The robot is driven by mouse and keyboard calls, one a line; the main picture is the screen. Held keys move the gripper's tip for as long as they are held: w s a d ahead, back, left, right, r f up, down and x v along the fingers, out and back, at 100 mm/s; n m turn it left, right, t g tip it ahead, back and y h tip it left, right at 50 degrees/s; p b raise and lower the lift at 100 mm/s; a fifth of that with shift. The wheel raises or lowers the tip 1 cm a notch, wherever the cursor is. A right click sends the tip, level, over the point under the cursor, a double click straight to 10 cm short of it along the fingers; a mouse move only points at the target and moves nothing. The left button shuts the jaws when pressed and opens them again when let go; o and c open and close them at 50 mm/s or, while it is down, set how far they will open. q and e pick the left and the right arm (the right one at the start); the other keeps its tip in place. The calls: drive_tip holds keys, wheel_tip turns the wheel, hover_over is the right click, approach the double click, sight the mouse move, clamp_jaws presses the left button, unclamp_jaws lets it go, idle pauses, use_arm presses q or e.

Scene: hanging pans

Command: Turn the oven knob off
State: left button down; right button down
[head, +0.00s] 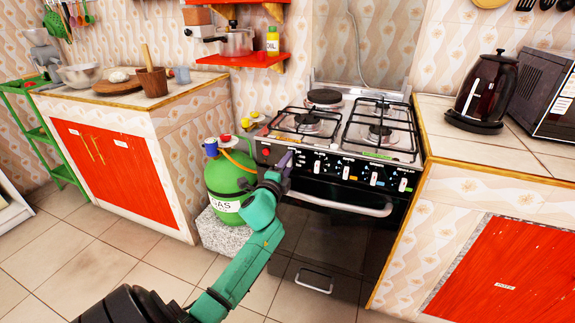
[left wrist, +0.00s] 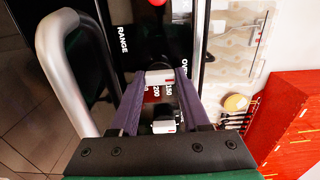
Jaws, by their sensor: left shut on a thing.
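The stove's black front panel (head: 332,166) carries a row of knobs with white and coloured marks. My left gripper (head: 286,160) is at the left end of this panel. In the left wrist view its purple fingers (left wrist: 160,80) are closed around a white-faced knob (left wrist: 159,76). Numbers 150 and 200 show on the panel beside this knob, with parts of the words RANGE and OVEN nearby. In the head view the gripper hides the held knob. My right gripper is not in view.
The oven door handle (head: 340,206) runs just below the panel. A green gas cylinder (head: 229,185) with a hose stands close left of the stove. Counters flank it; a dark kettle (head: 484,92) stands on the right one. Open tiled floor lies in front.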

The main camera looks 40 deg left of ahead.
use_arm(q)
drive_tip(key=shift+c, duration=1.9)
unclamp_jaws()
drive_tip(key=shift+f, duration=0.1)
